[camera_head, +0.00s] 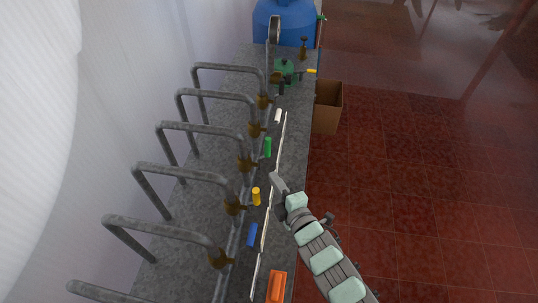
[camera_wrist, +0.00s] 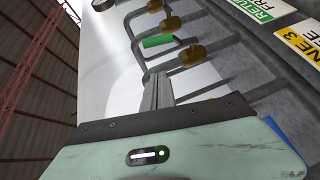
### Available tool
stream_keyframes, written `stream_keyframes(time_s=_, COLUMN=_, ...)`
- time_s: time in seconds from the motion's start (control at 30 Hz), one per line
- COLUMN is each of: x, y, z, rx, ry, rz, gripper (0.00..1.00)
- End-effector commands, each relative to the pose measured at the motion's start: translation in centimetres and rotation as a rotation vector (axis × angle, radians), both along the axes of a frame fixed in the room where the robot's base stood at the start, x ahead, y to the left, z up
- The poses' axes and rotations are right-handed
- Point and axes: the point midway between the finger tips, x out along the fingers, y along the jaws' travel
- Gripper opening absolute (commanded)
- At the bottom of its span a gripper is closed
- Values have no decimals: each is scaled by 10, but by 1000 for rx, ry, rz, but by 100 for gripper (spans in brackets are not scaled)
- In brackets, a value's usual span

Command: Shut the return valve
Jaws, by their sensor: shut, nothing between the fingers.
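The wrist view shows a green label (camera_wrist: 252,8) whose readable part looks like "RETURN". A green valve handle (camera_head: 268,147) stands beside a brass valve body (camera_head: 245,163) on the bench pipe. It also shows in the wrist view (camera_wrist: 157,41), beyond my fingers. I take it as the return valve by its colour; the link to the label is not fully clear. My gripper (camera_head: 275,181) is shut and empty, on the near side of the green handle and apart from it. The closed fingers also show in the wrist view (camera_wrist: 158,90).
A yellow handle (camera_head: 256,197) and a blue handle (camera_head: 252,235) sit nearer, a white handle (camera_head: 278,116) farther. Several bent grey pipes (camera_head: 200,125) rise at left. An orange box (camera_head: 277,287) is at the near edge, a cardboard box (camera_head: 327,107) on the floor. The right side is open floor.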

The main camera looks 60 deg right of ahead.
Motion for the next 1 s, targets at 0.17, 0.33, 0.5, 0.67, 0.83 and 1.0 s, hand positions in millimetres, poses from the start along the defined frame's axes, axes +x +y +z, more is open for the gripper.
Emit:
stream_keyframes(time_s=0.17, x=22, y=-17, z=-4, rx=1, ry=-3, rz=2, gripper=0)
stream_keyframes(time_s=0.33, x=46, y=-36, z=-9, rx=5, ry=-4, rz=4, gripper=0)
stream_keyframes(time_s=0.5, x=62, y=-58, z=-15, rx=3, ry=2, rz=1, gripper=0)
stream_keyframes(time_s=0.67, x=62, y=-77, z=-19, rx=1, ry=1, rz=1, gripper=0)
stream_keyframes(time_s=0.83, x=63, y=-87, z=-21, rx=0, ry=-1, rz=3, gripper=0)
stream_keyframes(time_s=1.0, x=62, y=-90, z=-22, rx=-1, ry=0, rz=1, gripper=0)
